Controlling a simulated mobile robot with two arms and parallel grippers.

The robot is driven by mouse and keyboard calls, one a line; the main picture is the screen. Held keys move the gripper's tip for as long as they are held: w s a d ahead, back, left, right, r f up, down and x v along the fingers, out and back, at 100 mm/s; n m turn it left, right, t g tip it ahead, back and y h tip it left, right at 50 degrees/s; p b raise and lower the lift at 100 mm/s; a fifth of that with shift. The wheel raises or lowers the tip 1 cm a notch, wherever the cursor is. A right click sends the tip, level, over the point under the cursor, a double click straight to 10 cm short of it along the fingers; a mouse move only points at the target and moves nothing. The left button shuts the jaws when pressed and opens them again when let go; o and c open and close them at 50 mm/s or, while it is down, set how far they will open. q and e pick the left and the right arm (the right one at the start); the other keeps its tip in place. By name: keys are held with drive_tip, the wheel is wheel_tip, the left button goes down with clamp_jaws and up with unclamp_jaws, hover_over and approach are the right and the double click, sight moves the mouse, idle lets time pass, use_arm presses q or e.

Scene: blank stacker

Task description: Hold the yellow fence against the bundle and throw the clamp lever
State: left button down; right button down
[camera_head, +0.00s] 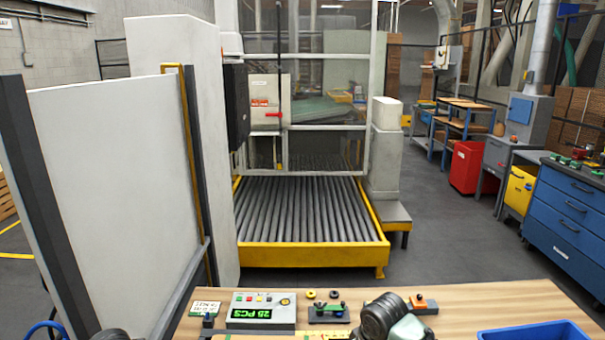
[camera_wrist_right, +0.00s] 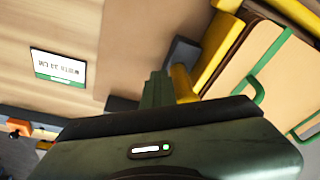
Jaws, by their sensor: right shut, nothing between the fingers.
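In the right wrist view, my right gripper (camera_wrist_right: 157,88) is shut and empty, its dark fingers close together. Just beyond and to the right of the fingers are yellow bars (camera_wrist_right: 214,52) that look like the fence, with a dark grey block (camera_wrist_right: 182,54) at their side. A tan, flat, pale-edged stack with green bands (camera_wrist_right: 272,62), apparently the bundle, lies right of the yellow bars. I cannot tell whether fingers and fence touch. I cannot make out the clamp lever for certain. My left gripper is in neither view.
On the wooden bench (camera_head: 480,305) stand a counter box (camera_head: 261,311), a small green-topped fixture (camera_head: 328,312), an orange-knobbed device (camera_head: 424,305) and a blue tray (camera_head: 535,332). A yellow-framed roller bed (camera_head: 312,256) lies beyond. A white panel (camera_head: 115,190) stands at left.

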drive_tip(key=shift+a, duration=1.35)
use_arm(q)
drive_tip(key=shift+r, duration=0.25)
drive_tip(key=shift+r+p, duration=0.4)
drive_tip(key=shift+p, duration=0.25)
use_arm(e)
drive_tip(key=shift+a, duration=0.2)
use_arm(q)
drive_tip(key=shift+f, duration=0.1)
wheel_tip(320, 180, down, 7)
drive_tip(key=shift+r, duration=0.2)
